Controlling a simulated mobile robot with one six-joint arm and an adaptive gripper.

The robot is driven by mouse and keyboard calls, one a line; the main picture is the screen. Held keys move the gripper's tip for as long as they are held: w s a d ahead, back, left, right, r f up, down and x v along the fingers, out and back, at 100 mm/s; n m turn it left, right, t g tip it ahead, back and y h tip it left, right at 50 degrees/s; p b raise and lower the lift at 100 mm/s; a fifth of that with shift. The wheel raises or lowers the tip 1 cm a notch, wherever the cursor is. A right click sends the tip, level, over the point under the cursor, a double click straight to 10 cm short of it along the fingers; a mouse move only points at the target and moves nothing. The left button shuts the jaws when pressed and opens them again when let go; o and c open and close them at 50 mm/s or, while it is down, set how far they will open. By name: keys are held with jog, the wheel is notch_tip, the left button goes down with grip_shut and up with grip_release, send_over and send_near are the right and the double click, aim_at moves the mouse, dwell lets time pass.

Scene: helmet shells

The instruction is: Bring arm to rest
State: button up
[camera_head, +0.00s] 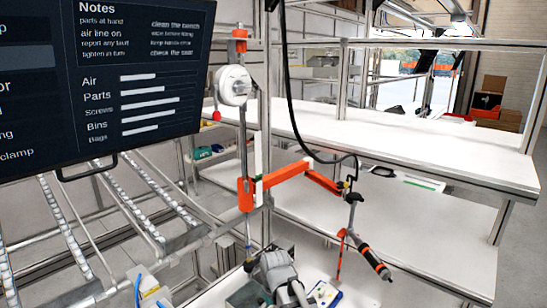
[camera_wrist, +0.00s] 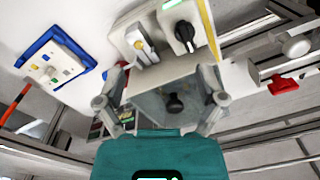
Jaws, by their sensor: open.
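My gripper (camera_wrist: 163,92) shows in the wrist view with its two grey fingers spread wide apart. It is open, and I see nothing held between the fingers. Behind the fingers is a pale grey control box (camera_wrist: 185,70) with a black rotary knob and a light-coloured switch on its face. A dark round knob shows between the fingers. I cannot tell how far the box is from the fingertips. In the head view, grey parts low in the middle look like my arm, but my fingers cannot be made out there. No helmet shell can be made out.
A blue-edged panel (camera_wrist: 55,62) and a red knob (camera_wrist: 283,86) flank the gripper in the wrist view. In the head view, an orange jointed arm (camera_head: 290,174) carries a hanging tool (camera_head: 373,260). A screen (camera_head: 100,75) fills the upper left. White shelves (camera_head: 440,150) are mostly clear.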

jog(key=s+d+f+m+b, duration=0.1)
jog(key=s+d+m, duration=0.1)
jog(key=d, duration=0.6)
jog(key=s+d+f+m+b, duration=0.1)
jog(key=s+d+f+m, duration=0.1)
jog(key=s+d, duration=0.3)
jog(key=d, duration=0.4)
jog(key=shift+m+b, duration=0.3)
jog(key=shift+m, duration=0.1)
jog(key=shift+s, duration=0.1)
dwell(1.0)
